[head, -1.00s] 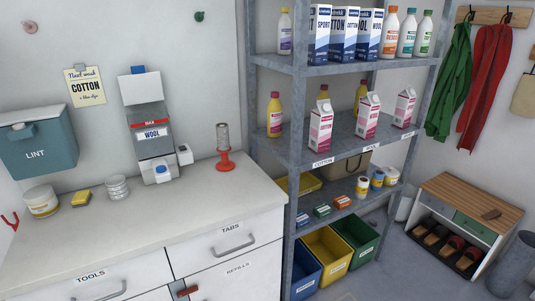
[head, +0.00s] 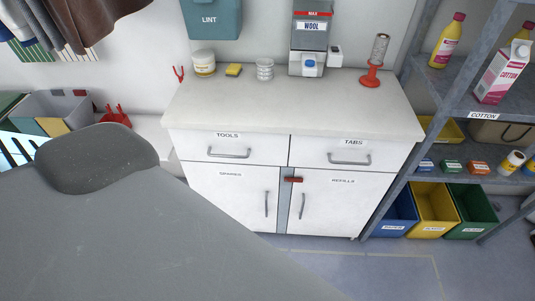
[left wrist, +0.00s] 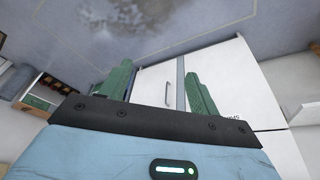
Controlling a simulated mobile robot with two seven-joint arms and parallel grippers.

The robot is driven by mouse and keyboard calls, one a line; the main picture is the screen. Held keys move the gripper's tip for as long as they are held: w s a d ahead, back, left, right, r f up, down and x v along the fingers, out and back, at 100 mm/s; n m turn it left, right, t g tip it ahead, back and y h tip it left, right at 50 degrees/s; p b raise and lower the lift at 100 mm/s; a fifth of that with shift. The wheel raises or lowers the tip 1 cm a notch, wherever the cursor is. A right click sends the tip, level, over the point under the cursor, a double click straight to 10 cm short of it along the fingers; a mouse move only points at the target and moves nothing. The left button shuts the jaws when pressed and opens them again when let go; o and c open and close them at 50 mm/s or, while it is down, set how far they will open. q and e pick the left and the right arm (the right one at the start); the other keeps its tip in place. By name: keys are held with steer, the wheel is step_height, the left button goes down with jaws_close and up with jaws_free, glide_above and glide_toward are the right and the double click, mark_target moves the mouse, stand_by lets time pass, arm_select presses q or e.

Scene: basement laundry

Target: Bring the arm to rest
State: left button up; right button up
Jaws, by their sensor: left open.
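My left gripper (left wrist: 157,70) shows in the left wrist view, with its two green fingers spread apart. It is open, and nothing sits between the fingers. Beyond them are the white cabinet doors (left wrist: 158,88) and the grey-blue floor (left wrist: 90,30). In the head view the left gripper's fingers do not show. A large grey shape (head: 150,240), very close to the camera, covers the lower left of that view and hides the floor there. My right gripper is in neither view.
The white cabinet (head: 235,190) stands mid-view with its doors shut and a red catch (head: 293,180) between them. Its counter holds a detergent dispenser (head: 308,40) and a red stand (head: 371,75). Metal shelving (head: 455,100) with bins is at right. Floor in front of the cabinet is clear.

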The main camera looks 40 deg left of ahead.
arm_select(q)
steer(key=shift+w+d+f+t+h+p, duration=0.15)
steer(key=shift+w+d+f+t+h, duration=0.1)
steer(key=shift+w+f+t, duration=0.5)
steer(key=shift+w+d+f+t+h+p, duration=0.25)
steer(key=shift+w+t, duration=0.2)
steer(key=shift+t, duration=0.6)
steer(key=shift+w+d+f+t+h+p, duration=0.1)
steer(key=shift+w+d+f+t, duration=0.2)
steer(key=shift+w+f+t, duration=0.45)
